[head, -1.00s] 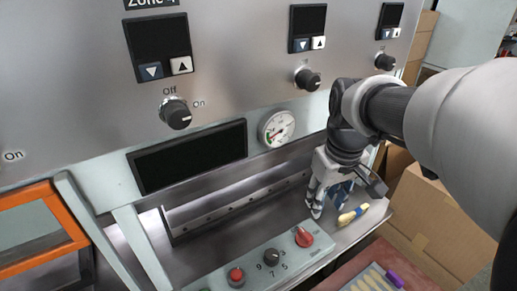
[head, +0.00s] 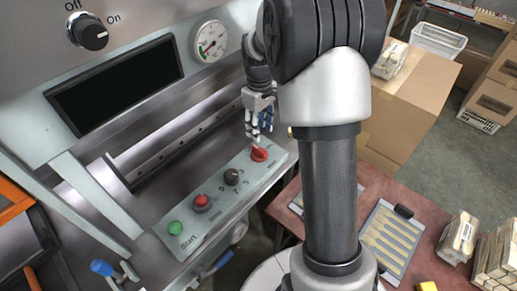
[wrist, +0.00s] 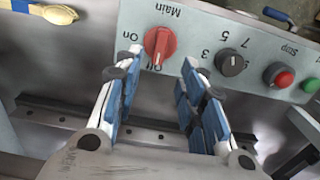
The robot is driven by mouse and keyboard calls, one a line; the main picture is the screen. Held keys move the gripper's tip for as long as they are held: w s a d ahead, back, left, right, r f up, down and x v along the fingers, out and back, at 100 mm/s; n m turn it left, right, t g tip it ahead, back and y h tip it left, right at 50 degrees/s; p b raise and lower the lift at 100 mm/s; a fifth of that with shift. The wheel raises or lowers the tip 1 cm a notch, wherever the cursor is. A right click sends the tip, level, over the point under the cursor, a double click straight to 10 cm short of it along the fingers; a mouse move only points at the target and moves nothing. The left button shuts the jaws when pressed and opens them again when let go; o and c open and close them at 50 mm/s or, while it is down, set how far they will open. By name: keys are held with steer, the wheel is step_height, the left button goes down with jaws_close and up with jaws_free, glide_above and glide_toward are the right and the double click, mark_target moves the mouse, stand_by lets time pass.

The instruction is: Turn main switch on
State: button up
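The main switch is a red rotary knob (wrist: 159,45) on the light control panel, with Main, On and Off labels that appear upside down in the wrist view. Its grip bar points roughly at the Off label, which is partly hidden. In the head view the red knob (head: 259,153) sits at the panel's right end. My gripper (head: 260,132) is just above and behind it, pointing down. In the wrist view my gripper (wrist: 157,75) is open and empty. Its blue-padded fingers lie on either side of the knob's line, with no visible contact.
A black selector knob (head: 231,177), a red button (head: 201,202) and a green Start button (head: 175,228) line the same panel. A spoon-like bundle (wrist: 50,12) lies at the wrist view's upper left. A gauge (head: 209,41) is on the machine face above.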

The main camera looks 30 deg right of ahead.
mark_target(259, 148)
step_height(259, 148, down, 10)
steer(key=shift+r+b, duration=0.15)
steer(key=shift+b, duration=1.1)
steer(key=shift+c, duration=0.2)
jaws_close()
